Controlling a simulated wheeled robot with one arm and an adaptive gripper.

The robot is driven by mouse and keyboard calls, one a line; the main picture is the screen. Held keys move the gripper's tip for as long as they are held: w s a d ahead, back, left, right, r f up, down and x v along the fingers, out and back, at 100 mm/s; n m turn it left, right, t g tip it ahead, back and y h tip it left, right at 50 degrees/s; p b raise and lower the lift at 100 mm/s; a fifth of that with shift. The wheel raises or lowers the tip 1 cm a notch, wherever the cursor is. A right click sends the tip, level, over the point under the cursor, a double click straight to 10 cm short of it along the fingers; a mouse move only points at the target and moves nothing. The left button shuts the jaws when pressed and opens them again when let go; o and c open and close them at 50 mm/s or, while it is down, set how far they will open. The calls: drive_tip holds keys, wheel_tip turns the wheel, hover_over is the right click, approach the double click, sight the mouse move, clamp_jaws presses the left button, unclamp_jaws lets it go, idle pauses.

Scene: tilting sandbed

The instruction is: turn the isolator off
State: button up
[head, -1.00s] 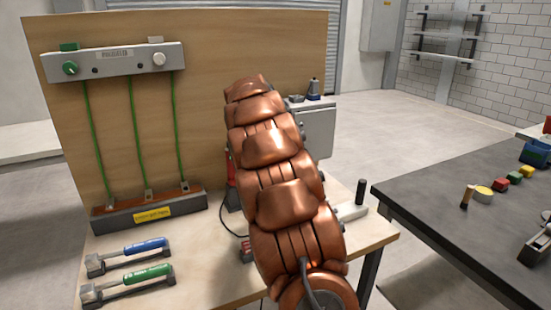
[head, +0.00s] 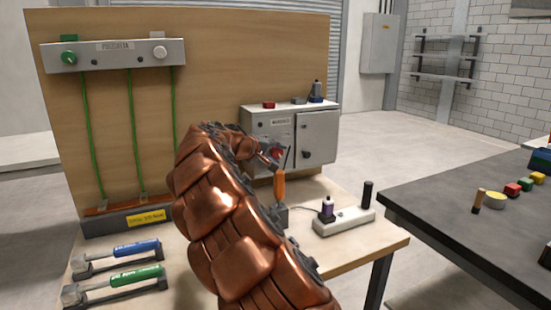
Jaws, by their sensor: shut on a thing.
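The isolator is a grey box (head: 262,128) with a small label, standing at the right end of the wooden backboard. A red rotary handle (head: 277,153) shows on its front, mostly hidden by my gripper. My gripper (head: 273,159) is at the front of the box, shut on the red handle. The fingers are small and partly covered by my copper arm, so the handle's exact angle cannot be made out.
An orange-handled upright tool (head: 279,188) stands just below my gripper. A white power strip (head: 345,221) lies to the right. Blue-handled (head: 137,248) and green-handled (head: 137,278) switches lie at front left. A grey door (head: 317,138) adjoins the box.

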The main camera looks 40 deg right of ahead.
idle(0.4)
drive_tip(key=o, duration=1.1)
drive_tip(key=v, duration=1.2)
